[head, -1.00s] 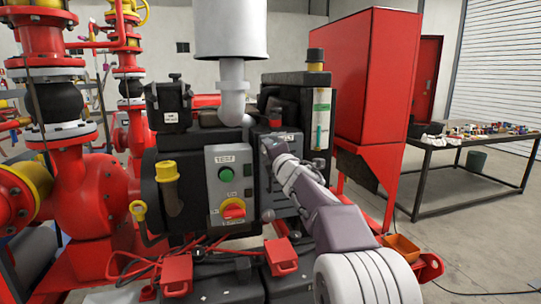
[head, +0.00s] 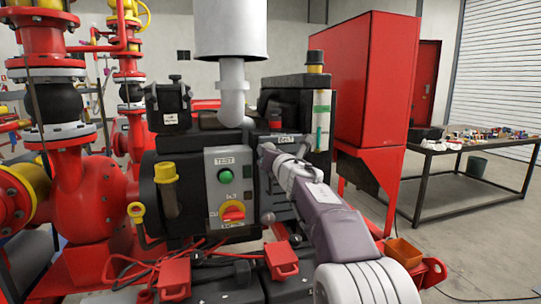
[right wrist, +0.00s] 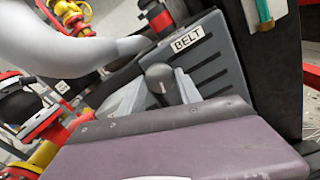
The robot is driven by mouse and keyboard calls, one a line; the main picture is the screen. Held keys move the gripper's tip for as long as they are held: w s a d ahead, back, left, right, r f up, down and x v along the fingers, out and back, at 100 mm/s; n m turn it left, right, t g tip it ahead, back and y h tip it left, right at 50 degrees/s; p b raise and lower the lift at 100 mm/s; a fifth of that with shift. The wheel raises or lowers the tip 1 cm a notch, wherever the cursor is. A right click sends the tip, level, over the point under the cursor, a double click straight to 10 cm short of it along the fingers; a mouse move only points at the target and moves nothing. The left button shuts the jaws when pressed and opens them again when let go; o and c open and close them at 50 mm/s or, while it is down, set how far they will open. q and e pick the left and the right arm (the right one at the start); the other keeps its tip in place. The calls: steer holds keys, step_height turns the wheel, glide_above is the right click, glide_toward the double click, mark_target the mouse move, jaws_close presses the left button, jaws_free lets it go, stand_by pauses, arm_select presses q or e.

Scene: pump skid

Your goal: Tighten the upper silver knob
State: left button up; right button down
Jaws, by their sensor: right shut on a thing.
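My right gripper (head: 267,153) reaches the front of the dark belt guard, just below its BELT label (head: 286,140). In the right wrist view the gripper (right wrist: 160,88) is shut on a grey round-topped knob (right wrist: 158,74), the upper silver knob, with a light finger on each side. In the head view the gripper and wrist hide this knob. A second, lower silver knob (head: 268,218) shows free below the gripper. My left gripper is in neither view.
A grey control panel (head: 230,185) with a green button and a red-yellow switch stands left of the gripper. A white exhaust pipe (head: 232,105) rises above. A tall red cabinet (head: 365,80) stands to the right. Red boxes and cables lie below.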

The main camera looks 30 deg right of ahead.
steer(key=shift+f+n, duration=0.1)
steer(key=shift+n, duration=0.8)
steer(key=c, duration=0.8)
jaws_free()
steer(key=shift+c, duration=0.2)
steer(key=b+v, duration=0.1)
steer(key=v, duration=0.8)
